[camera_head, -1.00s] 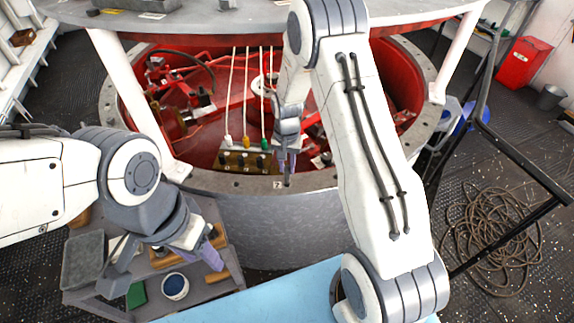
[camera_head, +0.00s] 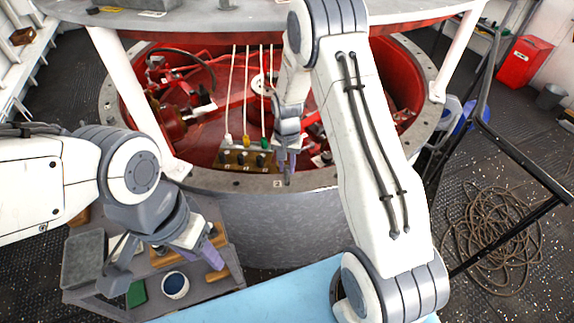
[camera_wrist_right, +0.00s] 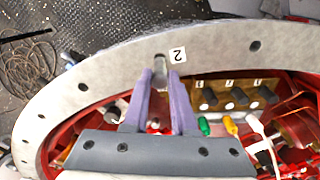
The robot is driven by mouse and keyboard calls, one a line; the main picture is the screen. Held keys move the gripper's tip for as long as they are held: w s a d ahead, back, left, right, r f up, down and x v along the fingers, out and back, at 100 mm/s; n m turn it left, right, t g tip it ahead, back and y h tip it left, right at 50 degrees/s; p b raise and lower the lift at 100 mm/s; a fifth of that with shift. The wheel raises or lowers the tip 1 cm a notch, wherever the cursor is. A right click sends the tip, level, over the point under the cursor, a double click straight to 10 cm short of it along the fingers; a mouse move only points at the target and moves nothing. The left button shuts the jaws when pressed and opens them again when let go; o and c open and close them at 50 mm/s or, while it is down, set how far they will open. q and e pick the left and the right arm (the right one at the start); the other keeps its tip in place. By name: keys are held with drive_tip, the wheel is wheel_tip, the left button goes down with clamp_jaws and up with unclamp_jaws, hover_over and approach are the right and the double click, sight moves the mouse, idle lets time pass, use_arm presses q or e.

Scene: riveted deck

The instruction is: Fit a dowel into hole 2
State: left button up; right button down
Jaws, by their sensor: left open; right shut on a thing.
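My right gripper (camera_head: 287,160) is shut on a small grey dowel (camera_wrist_right: 160,68) at the near rim of the big round ring (camera_head: 235,182). The dowel (camera_head: 287,178) points down, right beside the white label "2" (camera_wrist_right: 178,55). Hole 2 is hidden at the dowel's lower end, and I cannot tell whether the tip is above the hole or in it. In the right wrist view my right gripper's purple fingers (camera_wrist_right: 160,80) pinch the dowel from both sides. My left gripper (camera_head: 167,270) is open and empty over the grey trolley.
The trolley (camera_head: 195,293) holds a white cup (camera_head: 175,285), a green pad (camera_head: 137,293) and wooden pieces (camera_head: 217,274). Inside the ring stands a brass block (camera_head: 247,159) with coloured cable plugs. Other open holes (camera_wrist_right: 83,87) line the rim. A coiled rope (camera_head: 492,240) lies right.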

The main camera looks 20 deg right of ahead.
drive_tip(key=shift+f+b, duration=1.05)
drive_tip(key=shift+f, duration=0.6)
idle(0.5)
drive_tip(key=c, duration=0.6)
unclamp_jaws()
drive_tip(key=shift+c, duration=0.2)
drive_tip(key=shift+r, duration=0.1)
wheel_tip(320, 180, up, 10)
drive_tip(key=shift+r+b, duration=0.2)
drive_tip(key=shift+b, duration=0.8)
